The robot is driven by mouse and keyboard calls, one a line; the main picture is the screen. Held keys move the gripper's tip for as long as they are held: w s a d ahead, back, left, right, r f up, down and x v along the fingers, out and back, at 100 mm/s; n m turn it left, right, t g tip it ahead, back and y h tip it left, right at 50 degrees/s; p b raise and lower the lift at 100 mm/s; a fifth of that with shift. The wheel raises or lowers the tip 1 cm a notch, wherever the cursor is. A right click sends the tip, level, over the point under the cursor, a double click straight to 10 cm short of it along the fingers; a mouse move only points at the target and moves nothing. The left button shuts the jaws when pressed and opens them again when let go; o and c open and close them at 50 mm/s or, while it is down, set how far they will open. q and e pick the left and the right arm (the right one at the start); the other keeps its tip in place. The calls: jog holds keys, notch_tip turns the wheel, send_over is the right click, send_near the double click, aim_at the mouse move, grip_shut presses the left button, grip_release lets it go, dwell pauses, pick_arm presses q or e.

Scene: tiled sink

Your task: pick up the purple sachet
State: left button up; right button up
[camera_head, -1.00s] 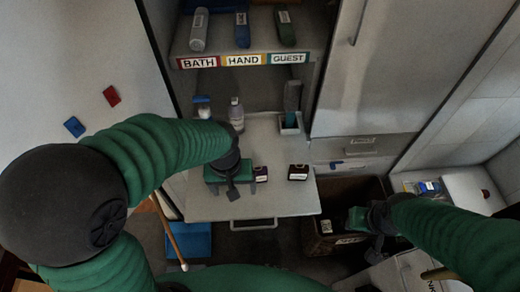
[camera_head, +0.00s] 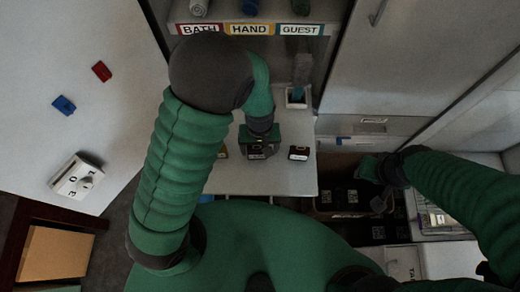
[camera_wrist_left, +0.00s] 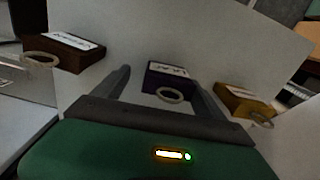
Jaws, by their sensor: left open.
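The purple sachet (camera_wrist_left: 168,78), a small box-like packet with a white label and a ring at its front, lies on the pale shelf surface in the left wrist view. My left gripper (camera_wrist_left: 158,82) is open, with one finger on each side of it; contact cannot be told. In the head view my left gripper (camera_head: 260,148) is over the shelf board and largely hides the purple sachet. A dark brown-red sachet (camera_wrist_left: 72,55) lies to the left in the wrist view, and a yellow one (camera_wrist_left: 240,102) to the right. My right gripper (camera_head: 378,168) is by the bin, its jaws unclear.
The dark sachet also shows in the head view (camera_head: 299,153), close beside my left gripper. A holder (camera_head: 296,98) stands behind it. A dark bin (camera_head: 338,203) with several packets is at the lower right. The left white surface holds a blue piece (camera_head: 64,105) and a red piece (camera_head: 102,71).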

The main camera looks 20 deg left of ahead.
pick_arm(q)
jog(key=shift+s+a+f, duration=0.3)
jog(key=shift+s+f, duration=0.2)
jog(key=shift+f, duration=0.35)
jog(key=shift+a+f, duration=0.1)
jog(key=shift+a, duration=0.1)
jog(key=shift+w, duration=0.25)
jog(key=c, duration=0.4)
jog(key=shift+s+d, duration=0.1)
jog(key=shift+d, duration=0.25)
jog(key=c, duration=0.8)
jog(key=shift+c, duration=0.9)
jog(key=shift+a, duration=0.15)
jog(key=shift+c, duration=0.2)
